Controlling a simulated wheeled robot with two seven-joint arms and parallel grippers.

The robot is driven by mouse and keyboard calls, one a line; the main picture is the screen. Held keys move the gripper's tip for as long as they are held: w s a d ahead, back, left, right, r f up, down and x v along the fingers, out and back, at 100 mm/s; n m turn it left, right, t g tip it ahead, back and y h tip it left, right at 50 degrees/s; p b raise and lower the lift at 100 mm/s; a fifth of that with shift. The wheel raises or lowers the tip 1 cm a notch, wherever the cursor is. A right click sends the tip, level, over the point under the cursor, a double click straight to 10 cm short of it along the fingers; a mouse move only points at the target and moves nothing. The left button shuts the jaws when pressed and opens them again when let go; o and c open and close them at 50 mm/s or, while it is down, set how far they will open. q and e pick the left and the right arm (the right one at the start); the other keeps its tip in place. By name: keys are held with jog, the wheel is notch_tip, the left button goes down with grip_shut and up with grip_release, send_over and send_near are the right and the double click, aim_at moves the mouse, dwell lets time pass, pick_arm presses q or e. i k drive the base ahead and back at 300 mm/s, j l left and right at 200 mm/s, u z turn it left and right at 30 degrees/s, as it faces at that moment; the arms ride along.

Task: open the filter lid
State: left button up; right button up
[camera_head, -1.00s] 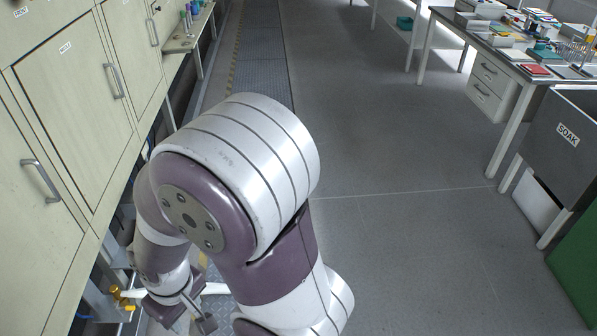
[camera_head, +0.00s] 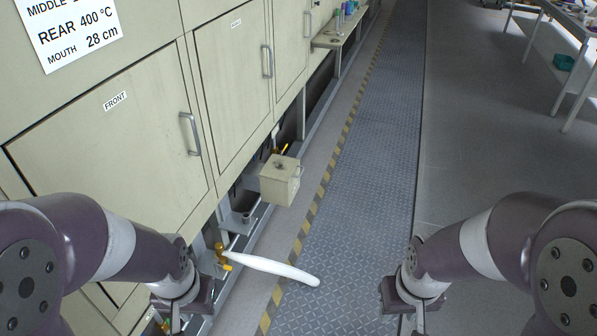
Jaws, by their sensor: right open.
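A small beige box (camera_head: 277,185) with a dark fitting on top and a small handle on its right side stands out from the lower furnace side. It looks like the filter housing, and its top looks shut, though it is small in view. My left gripper (camera_head: 178,318) points down at the bottom left, nearer to me than the box and apart from it; its fingers are mostly cut off or hidden. My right gripper (camera_head: 408,318) points down over the floor plates at the bottom right, open and well apart from the box.
The furnace wall with its FRONT door (camera_head: 115,150) fills the left. A white curved bar (camera_head: 270,266) sticks out beside yellow valve fittings (camera_head: 222,257) between my grippers and the box. A small shelf (camera_head: 338,34) is further back. The metal walkway (camera_head: 365,170) is clear.

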aim_at(278, 167)
jog(key=i+l+z, duration=0.1)
jog(key=i+z, duration=0.4)
jog(key=i, duration=1.7)
